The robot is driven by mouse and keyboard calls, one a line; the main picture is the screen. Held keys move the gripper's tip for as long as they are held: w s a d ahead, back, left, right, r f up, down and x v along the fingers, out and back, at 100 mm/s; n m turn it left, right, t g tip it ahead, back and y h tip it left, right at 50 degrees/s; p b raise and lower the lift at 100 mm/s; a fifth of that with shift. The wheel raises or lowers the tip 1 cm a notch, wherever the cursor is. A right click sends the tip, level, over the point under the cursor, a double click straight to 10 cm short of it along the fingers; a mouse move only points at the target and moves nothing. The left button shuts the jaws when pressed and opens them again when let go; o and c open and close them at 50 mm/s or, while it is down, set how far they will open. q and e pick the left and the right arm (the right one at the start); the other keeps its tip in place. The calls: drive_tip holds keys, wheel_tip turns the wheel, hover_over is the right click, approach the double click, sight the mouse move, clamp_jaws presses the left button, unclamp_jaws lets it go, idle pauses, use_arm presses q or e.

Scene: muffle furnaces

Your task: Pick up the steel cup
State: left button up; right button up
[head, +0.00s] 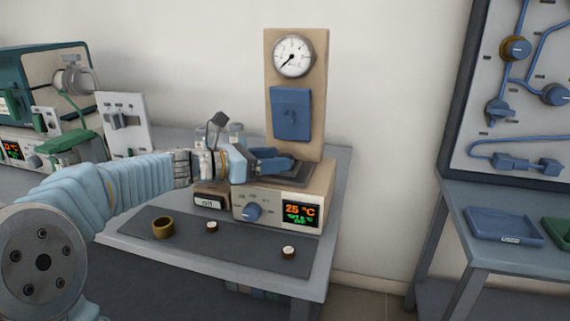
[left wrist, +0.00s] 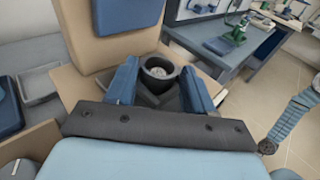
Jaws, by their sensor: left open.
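In the left wrist view a dark grey round cup (left wrist: 160,68), which looks like the steel cup, stands upright with something pale inside. It sits between the two blue fingers of my left gripper (left wrist: 159,80), which is open. I cannot tell whether either finger touches it. In the head view my left gripper (head: 278,162) reaches over the top of the beige heater unit (head: 262,208), and its fingers hide the cup there. My right gripper is not in view.
The heater has a blue knob and a display reading 25 °C. A beige panel with a gauge (head: 293,56) rises behind it. On the dark mat (head: 185,248) in front are a brass-coloured ring-like cup (head: 163,229) and two small white-topped pieces. A blue tray (head: 500,226) lies right.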

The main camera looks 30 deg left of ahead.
use_arm(q)
drive_tip(key=shift+w+d+f, duration=0.1)
drive_tip(key=shift+w+d, duration=0.15)
drive_tip(key=shift+w, duration=0.15)
drive_tip(key=shift+c, duration=0.3)
drive_tip(key=c, duration=0.7)
